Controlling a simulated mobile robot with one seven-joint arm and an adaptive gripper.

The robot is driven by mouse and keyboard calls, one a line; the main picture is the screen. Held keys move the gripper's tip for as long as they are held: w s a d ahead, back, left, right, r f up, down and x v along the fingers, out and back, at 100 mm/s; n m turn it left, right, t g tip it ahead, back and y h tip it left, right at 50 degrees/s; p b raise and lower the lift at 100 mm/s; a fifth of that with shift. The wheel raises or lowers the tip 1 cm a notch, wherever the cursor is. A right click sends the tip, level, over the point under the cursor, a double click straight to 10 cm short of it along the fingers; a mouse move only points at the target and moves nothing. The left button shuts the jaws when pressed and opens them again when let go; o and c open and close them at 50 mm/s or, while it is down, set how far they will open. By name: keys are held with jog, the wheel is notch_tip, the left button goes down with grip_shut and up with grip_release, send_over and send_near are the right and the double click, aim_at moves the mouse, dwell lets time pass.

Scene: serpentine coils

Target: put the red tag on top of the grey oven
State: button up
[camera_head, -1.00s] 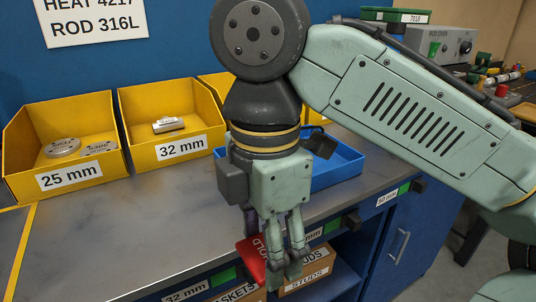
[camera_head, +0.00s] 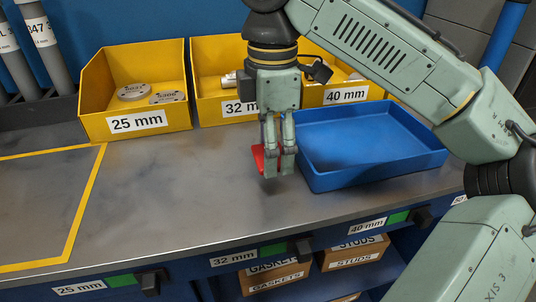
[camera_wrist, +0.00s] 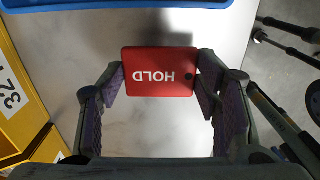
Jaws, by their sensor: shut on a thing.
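The red tag (camera_wrist: 160,72) reads "HOLD" and has a small dark hole near one edge. My gripper (camera_wrist: 161,85) is shut on it, with one padded finger at each side in the wrist view. In the head view my gripper (camera_head: 271,172) hangs over the grey bench top, just left of the blue tray, and only part of the red tag (camera_head: 257,158) shows beside the fingers. The tag appears held above the bench. A grey oven does not show in either view at this moment.
The blue tray (camera_head: 318,180) stands right of my gripper. Yellow bins marked 25 mm (camera_head: 183,112), 32 mm and 40 mm (camera_head: 376,91) line the back. The grey bench top (camera_head: 150,205) is clear at front left, beside a yellow-outlined area (camera_head: 98,165). Cardboard boxes sit on a shelf below.

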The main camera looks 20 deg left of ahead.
jog(key=shift+w+a, duration=0.35)
jog(key=shift+a, duration=0.1)
jog(key=shift+w+a+f, duration=0.15)
jog(key=shift+w+f, duration=0.05)
jog(key=shift+f, duration=1.65)
jog(key=shift+f, duration=0.2)
jog(key=o, duration=1.3)
jog(key=shift+c, duration=0.2)
